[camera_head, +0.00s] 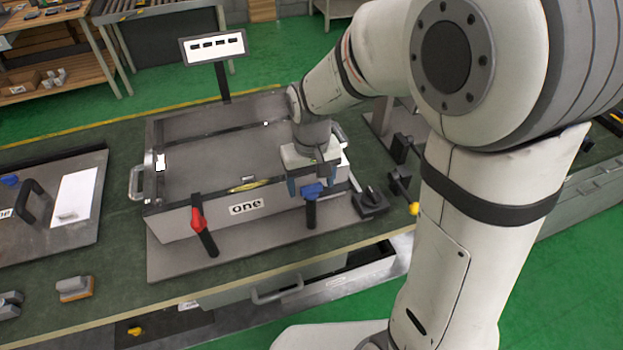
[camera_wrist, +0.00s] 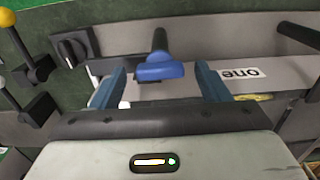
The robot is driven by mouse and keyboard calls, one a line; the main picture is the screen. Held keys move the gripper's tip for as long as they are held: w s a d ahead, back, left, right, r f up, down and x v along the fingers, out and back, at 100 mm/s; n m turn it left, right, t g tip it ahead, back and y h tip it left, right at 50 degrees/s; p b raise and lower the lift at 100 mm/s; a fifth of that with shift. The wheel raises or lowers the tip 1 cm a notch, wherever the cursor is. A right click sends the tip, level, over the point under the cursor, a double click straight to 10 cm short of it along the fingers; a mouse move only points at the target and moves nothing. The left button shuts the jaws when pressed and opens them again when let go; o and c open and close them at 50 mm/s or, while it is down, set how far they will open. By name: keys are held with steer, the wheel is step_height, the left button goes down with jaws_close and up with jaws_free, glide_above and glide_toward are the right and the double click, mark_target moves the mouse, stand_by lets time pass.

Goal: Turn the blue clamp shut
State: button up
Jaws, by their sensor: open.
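The blue clamp (camera_head: 313,191) sits on the front wall of the grey box labelled "one" (camera_head: 246,207), near its right end. Its dark handle (camera_head: 311,214) points down and outward from the blue head. My gripper (camera_head: 307,186) is over the front right part of the box, right by the clamp. In the wrist view the blue clamp head (camera_wrist: 161,71) lies between my two open blue fingers (camera_wrist: 161,84), with a gap on both sides. Nothing is held. Whether the fingers are low enough to flank it is hard to tell.
A red clamp (camera_head: 199,221) is at the left of the box front. A black knob (camera_head: 370,199) and levers with yellow (camera_head: 413,208) and white ends stand right of the box. A panel with a black handle (camera_head: 38,205) lies left.

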steer(key=shift+c, duration=0.2)
steer(key=c, duration=1.3)
steer(key=shift+c, duration=0.2)
